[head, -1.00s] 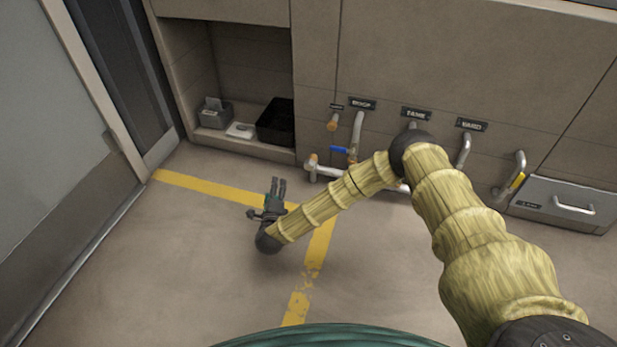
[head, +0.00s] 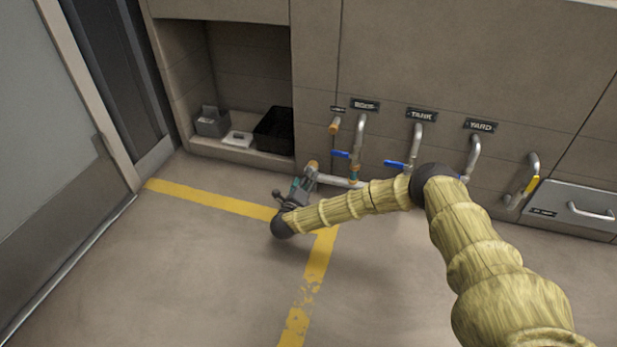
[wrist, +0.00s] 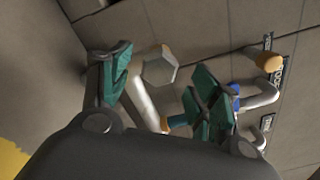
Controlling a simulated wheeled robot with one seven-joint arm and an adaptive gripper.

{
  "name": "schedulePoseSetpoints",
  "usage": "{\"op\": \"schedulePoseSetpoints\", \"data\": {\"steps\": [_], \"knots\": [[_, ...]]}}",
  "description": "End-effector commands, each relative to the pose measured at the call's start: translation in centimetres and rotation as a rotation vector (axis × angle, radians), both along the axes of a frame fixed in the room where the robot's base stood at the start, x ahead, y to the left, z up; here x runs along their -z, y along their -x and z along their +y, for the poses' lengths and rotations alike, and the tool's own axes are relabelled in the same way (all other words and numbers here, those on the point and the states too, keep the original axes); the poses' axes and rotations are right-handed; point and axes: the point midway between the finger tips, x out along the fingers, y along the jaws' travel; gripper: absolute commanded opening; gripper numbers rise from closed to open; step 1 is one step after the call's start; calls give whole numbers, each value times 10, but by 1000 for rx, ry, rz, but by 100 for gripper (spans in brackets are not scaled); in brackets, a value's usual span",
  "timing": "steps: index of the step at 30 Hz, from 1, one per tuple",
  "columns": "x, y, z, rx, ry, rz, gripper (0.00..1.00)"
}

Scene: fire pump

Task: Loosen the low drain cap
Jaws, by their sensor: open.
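The low drain cap (head: 313,165) is a brass-coloured cap on the left end of the low horizontal pipe (head: 338,180). In the wrist view its hexagonal end face (wrist: 159,69) looks grey and faces me, between and beyond the fingertips. My gripper (head: 306,181) is just in front of the cap, low over the floor. In the wrist view my gripper (wrist: 160,80) has its teal-padded fingers apart, one on each side of the cap. I cannot tell whether either finger touches it.
Another brass cap (head: 334,127) sits higher on the wall. Valves with blue levers (head: 341,154) and labelled pipes stand to the right. An open niche (head: 225,147) holding a black bin (head: 274,129) is at left. The floor left of my gripper is clear.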

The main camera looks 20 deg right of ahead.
Motion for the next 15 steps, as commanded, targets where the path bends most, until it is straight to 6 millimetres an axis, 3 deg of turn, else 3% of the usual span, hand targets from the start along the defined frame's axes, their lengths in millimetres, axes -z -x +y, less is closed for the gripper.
{"op": "schedulePoseSetpoints", "data": {"steps": [6,15], "knots": [[2,-25,-17,1,0,-2,62],[0,-38,-25,-1,0,0,62]]}}
